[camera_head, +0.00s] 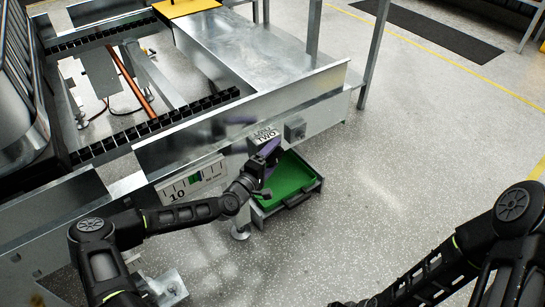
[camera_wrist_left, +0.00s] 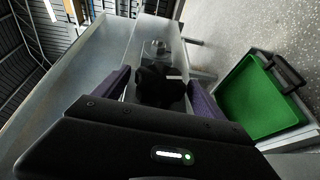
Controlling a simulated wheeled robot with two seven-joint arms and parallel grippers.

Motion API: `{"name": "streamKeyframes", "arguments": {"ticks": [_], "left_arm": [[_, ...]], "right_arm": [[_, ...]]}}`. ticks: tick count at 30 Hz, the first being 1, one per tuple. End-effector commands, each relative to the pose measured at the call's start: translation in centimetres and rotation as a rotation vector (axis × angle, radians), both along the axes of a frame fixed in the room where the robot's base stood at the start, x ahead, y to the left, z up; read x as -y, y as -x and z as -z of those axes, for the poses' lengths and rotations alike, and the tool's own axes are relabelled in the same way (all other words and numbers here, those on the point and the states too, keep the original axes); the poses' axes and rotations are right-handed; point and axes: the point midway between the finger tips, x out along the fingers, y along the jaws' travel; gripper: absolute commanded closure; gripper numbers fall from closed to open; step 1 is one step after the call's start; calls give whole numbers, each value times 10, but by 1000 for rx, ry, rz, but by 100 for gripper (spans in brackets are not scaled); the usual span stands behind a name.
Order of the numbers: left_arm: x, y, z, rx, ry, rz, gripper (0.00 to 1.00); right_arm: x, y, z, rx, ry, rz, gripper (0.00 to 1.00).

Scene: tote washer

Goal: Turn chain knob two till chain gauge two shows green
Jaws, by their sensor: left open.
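My left gripper (camera_head: 268,156) is at the side of the conveyor frame, just below a label plate (camera_head: 263,137) whose lower line reads TWO. In the left wrist view its purple finger pads (camera_wrist_left: 160,95) stand apart. A black lobed knob (camera_wrist_left: 160,86) lies between them; I cannot tell whether the pads touch it. The gripper hides the knob in the head view. A white panel (camera_head: 207,174) marked 10, with a small green patch, is on the frame to the left; I cannot tell whether it is chain gauge two. My right gripper is out of view.
A small grey box (camera_head: 295,128) is on the frame right of the label. A green-bottomed tray (camera_head: 314,185) sits low beneath the frame, close to my left gripper. The conveyor (camera_head: 250,50) with black chain tracks stretches behind. Speckled floor (camera_head: 400,150) to the right is clear.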

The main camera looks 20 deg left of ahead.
Motion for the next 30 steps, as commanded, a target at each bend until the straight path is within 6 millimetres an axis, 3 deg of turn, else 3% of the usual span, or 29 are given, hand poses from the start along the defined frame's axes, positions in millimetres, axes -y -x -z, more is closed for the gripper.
{"name": "streamKeyframes", "arguments": {"ticks": [6,27,30], "left_arm": [[0,0,0,0,0,0,20],[0,0,0,0,0,0,78],[0,0,0,0,0,0,81]], "right_arm": [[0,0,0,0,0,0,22],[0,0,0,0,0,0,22],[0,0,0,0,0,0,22]]}}
